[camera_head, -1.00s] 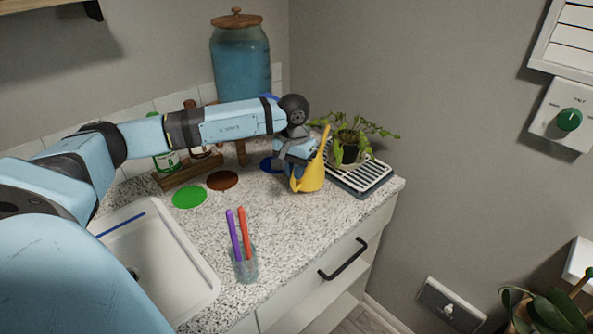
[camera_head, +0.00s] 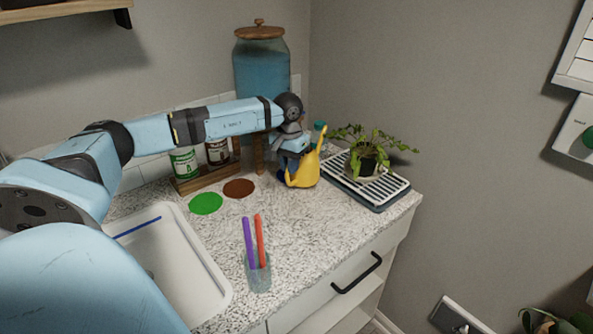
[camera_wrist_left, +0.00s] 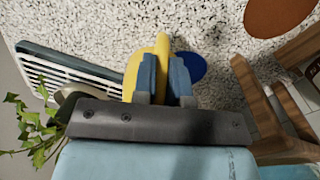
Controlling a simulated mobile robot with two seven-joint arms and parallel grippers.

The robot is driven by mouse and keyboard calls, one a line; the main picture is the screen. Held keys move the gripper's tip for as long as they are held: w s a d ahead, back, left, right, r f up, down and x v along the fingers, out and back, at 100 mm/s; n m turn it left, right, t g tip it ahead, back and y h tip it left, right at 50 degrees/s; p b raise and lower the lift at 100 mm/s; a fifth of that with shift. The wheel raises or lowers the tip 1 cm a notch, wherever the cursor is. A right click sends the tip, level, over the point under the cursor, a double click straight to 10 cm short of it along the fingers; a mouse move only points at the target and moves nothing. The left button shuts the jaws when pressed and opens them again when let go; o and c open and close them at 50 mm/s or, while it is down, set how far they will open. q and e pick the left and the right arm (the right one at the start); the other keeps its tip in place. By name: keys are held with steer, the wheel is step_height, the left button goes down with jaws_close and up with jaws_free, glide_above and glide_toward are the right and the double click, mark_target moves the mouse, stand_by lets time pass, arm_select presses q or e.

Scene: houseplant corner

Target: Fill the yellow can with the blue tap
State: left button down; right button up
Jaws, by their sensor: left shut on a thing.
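The yellow can (camera_head: 303,174) is near the back of the counter, its spout pointing up. My left gripper (camera_head: 289,166) is shut on it from the left side. In the left wrist view the can (camera_wrist_left: 132,75) shows between and beside the gripper's fingers (camera_wrist_left: 164,80). A blue disc (camera_wrist_left: 192,66) lies on the counter just right of the fingers there, partly covered. The glass dispenser (camera_head: 262,65) with blue liquid stands behind my arm. I cannot make out the blue tap for certain; my arm hides the dispenser's lower front. My right gripper is not in view.
A glass (camera_head: 257,274) with purple and red sticks stands in front. Green (camera_head: 205,204) and brown (camera_head: 239,188) discs lie left, near a rack of bottles.

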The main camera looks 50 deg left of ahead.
arm_select(q)
steer(key=shift+w+a+b, duration=0.15)
steer(key=shift+a+b, duration=0.1)
steer(key=shift+a, duration=1.2)
steer(key=shift+w+a+b, duration=0.1)
steer(key=shift+a+b, duration=0.15)
steer(key=shift+a, duration=1.2)
